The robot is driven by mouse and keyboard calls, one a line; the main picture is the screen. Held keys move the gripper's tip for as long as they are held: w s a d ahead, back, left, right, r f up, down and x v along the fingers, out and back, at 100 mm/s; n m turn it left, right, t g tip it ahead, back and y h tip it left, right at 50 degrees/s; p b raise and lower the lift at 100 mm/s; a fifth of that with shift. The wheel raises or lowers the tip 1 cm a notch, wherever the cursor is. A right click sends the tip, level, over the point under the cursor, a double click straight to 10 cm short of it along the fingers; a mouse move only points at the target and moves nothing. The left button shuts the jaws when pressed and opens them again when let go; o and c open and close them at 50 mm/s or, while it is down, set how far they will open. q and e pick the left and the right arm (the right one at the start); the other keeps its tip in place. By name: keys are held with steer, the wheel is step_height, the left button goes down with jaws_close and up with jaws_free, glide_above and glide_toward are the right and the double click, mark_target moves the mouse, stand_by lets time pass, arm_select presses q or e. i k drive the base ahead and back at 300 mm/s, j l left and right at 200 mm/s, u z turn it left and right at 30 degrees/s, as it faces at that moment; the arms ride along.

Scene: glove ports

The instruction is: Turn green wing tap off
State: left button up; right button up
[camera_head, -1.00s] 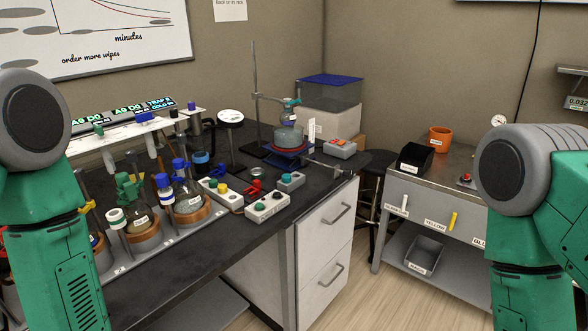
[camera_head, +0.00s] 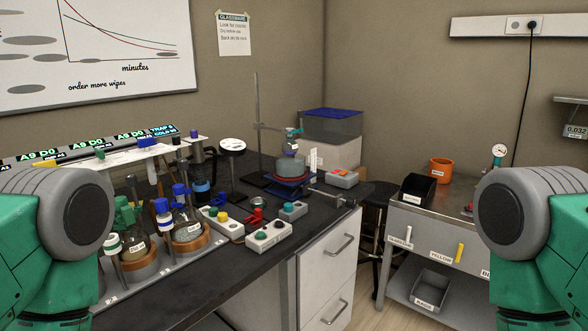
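A small green tap handle (camera_head: 100,153) shows on the white manifold rail (camera_head: 125,158) at the left of the dark bench. A yellow handle (camera_head: 45,164) and a blue one (camera_head: 147,143) sit on the same rail. The green handle is small here, and I cannot tell which way its wings point. Larger green caps (camera_head: 125,212) top a bottle in the rack below. Neither gripper is in view; only upper parts of my two arms show at the left and right edges, with my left arm hiding part of the rail's left end.
Capped bottles (camera_head: 187,232) stand in a rack along the bench's front left. Button boxes (camera_head: 268,237) and a flask on a stand (camera_head: 290,168) are farther right. A metal side table (camera_head: 440,216) with bins is at right. Some dark bench top (camera_head: 205,262) is clear.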

mark_target(99, 153)
steer(key=u, duration=1.5)
